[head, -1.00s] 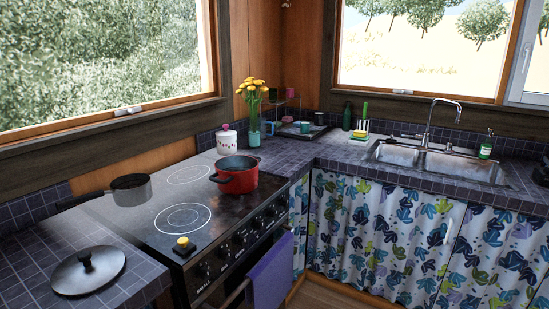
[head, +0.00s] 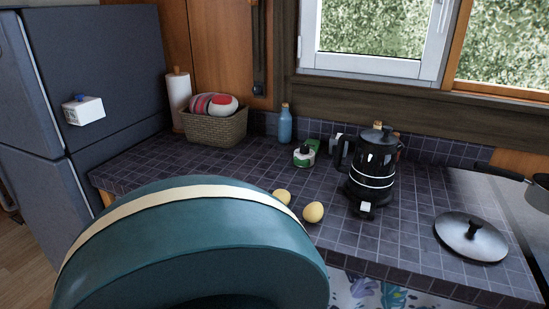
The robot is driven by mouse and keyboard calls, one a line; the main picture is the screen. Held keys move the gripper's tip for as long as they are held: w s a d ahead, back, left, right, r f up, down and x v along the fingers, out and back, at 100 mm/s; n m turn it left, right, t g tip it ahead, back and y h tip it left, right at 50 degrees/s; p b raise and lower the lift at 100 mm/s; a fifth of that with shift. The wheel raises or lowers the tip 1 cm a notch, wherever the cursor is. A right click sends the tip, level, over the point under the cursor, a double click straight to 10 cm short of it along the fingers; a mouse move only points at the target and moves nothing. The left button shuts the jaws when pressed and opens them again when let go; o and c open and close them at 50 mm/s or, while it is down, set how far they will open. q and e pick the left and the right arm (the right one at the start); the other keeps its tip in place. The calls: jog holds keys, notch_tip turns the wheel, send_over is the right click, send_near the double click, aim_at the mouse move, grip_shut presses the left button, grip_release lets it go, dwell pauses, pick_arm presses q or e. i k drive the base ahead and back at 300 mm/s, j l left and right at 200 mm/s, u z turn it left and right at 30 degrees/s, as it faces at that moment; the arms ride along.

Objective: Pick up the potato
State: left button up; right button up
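Two small yellowish, rounded things that look like potatoes lie on the dark tiled counter (head: 190,165) near its front edge, in the middle of the head view. The nearer potato (head: 313,212) is in full view. The other potato (head: 282,197) is just left of it and partly hidden by a teal rounded thing in front. Neither of my grippers is in view.
A large teal rounded thing with a cream band (head: 190,240), perhaps a chair back, blocks the lower left foreground. A black kettle (head: 373,165) stands right of the potatoes, a pot lid (head: 471,236) farther right. A basket (head: 212,128) and blue bottle (head: 285,125) stand behind.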

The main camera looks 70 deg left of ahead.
aim_at(313, 213)
jog(key=u, duration=1.95)
jog(key=z, duration=2.05)
jog(key=u, duration=2.05)
jog(key=i+j, duration=0.1)
jog(key=j, duration=0.2)
jog(key=i+j, duration=0.1)
jog(key=j, duration=0.45)
jog(key=i, duration=0.05)
